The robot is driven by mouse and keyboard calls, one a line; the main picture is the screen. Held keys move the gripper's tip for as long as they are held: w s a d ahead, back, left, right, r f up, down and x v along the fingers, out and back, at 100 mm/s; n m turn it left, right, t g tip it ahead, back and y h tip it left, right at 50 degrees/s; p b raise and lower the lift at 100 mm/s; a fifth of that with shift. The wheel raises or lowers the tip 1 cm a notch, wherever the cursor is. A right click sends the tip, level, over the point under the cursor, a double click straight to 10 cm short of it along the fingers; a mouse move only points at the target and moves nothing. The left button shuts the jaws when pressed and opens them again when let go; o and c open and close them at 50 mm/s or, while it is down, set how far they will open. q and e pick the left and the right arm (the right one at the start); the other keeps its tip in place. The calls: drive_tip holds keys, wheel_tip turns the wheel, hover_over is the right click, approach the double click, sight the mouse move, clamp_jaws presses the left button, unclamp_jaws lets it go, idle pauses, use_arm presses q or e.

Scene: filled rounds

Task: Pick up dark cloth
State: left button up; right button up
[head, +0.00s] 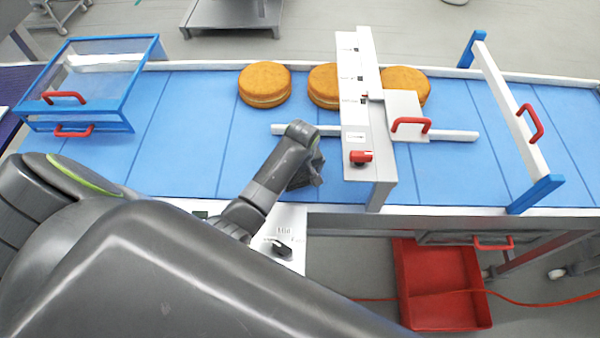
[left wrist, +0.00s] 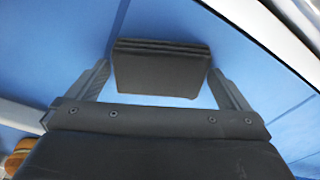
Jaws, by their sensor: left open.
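The dark cloth (left wrist: 160,66) shows in the left wrist view as a folded dark grey block with layered edges, on the blue belt. My left gripper (left wrist: 158,82) is open, with one finger on each side of the cloth. Gaps of blue show between the fingers and the cloth, and I see no grip on it. In the head view my left gripper (head: 306,176) points down over the belt, left of the white gantry; the cloth cannot be told apart from the dark fingers there. My right gripper is not in view.
The blue belt (head: 180,130) carries several round cakes (head: 265,85) at its far side. A white gantry (head: 362,110) with a red knob stands close right of my gripper. A blue-framed clear guard (head: 95,80) is at left; a red bin (head: 440,285) is below.

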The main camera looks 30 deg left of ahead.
use_arm(q)
drive_tip(key=shift+s+d+r, duration=0.1)
drive_tip(key=shift+s+r, duration=0.05)
drive_tip(key=shift+s, duration=0.05)
drive_tip(key=shift+c, duration=2.2)
drive_tip(key=c, duration=0.4)
drive_tip(key=shift+c, duration=0.2)
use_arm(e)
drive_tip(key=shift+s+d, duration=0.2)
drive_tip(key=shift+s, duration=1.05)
use_arm(q)
drive_tip(key=shift+w, duration=0.1)
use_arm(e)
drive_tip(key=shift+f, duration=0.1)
